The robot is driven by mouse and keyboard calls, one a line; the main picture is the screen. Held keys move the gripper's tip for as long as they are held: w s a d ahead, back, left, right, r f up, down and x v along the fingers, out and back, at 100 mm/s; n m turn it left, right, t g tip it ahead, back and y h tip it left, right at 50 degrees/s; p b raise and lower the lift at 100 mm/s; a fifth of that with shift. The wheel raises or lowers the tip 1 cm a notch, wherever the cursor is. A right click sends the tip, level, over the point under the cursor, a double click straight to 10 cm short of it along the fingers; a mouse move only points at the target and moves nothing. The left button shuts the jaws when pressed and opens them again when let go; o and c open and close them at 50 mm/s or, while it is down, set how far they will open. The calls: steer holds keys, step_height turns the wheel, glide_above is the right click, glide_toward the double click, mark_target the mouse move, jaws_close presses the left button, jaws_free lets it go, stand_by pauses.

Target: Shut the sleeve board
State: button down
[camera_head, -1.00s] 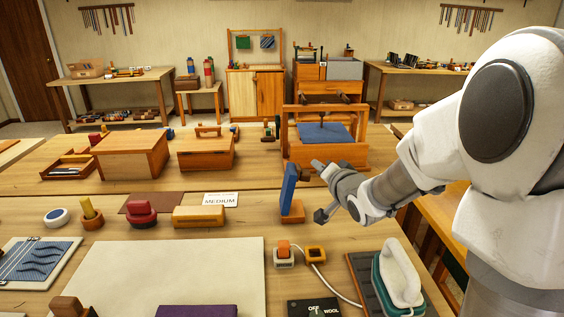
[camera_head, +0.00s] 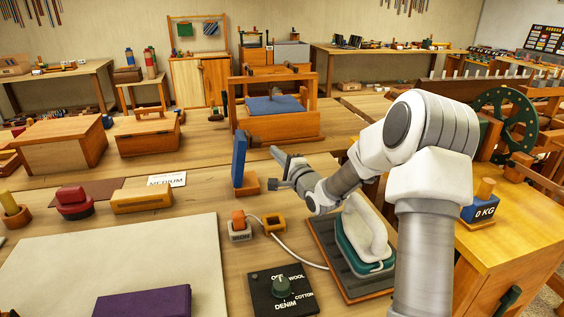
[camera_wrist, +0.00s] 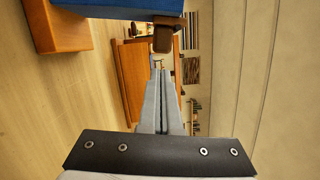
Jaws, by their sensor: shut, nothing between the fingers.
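The sleeve board is a blue padded board (camera_head: 239,160) standing nearly upright on a small wooden base (camera_head: 248,187). A dark brown knob (camera_head: 254,142) sticks out from its right side. In the wrist view the blue board (camera_wrist: 125,8) crosses the top, with the base (camera_wrist: 60,30) at upper left and the knob (camera_wrist: 163,38) just beyond the fingertips. My gripper (camera_head: 275,151) is shut and empty, just right of the board and near the knob. In the wrist view its fingers (camera_wrist: 160,85) lie together and point toward the knob. I cannot tell whether they touch it.
A wooden press with a blue pad (camera_head: 277,120) stands behind the board. An iron (camera_head: 365,235) rests on a dark stand to the right front. A dial panel (camera_head: 282,289), small orange blocks and a white cord lie in front. A yellow block (camera_head: 141,200) is to the left.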

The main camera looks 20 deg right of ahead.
mark_target(239, 139)
steer(key=shift+b+x, duration=0.3)
steer(key=shift+x, duration=1.95)
steer(key=shift+a+r+n, duration=0.8)
steer(key=shift+a+r, duration=0.05)
steer(key=shift+a, duration=0.1)
steer(key=a+r+n, duration=0.1)
steer(key=a, duration=0.1)
steer(key=a+n+g, duration=0.1)
steer(key=a+n, duration=0.1)
steer(key=a+r+n, duration=0.1)
steer(key=a, duration=0.1)
steer(key=shift+a+r+n+h, duration=0.3)
steer(key=shift+a+r, duration=0.05)
steer(key=a+f+n+g+h+p, duration=0.1)
steer(key=a+f+n+p, duration=0.1)
steer(key=a+n, duration=0.3)
steer(key=a+f+n+h+p, duration=0.2)
steer(key=a+f+n, duration=0.3)
steer(key=a, duration=0.7)
steer(key=shift+a+f+g+h, duration=0.15)
steer(key=shift+a+g+h, duration=0.15)
steer(key=shift+g, duration=0.1)
steer(key=shift+s+d, duration=0.1)
steer(key=shift+s, duration=0.15)
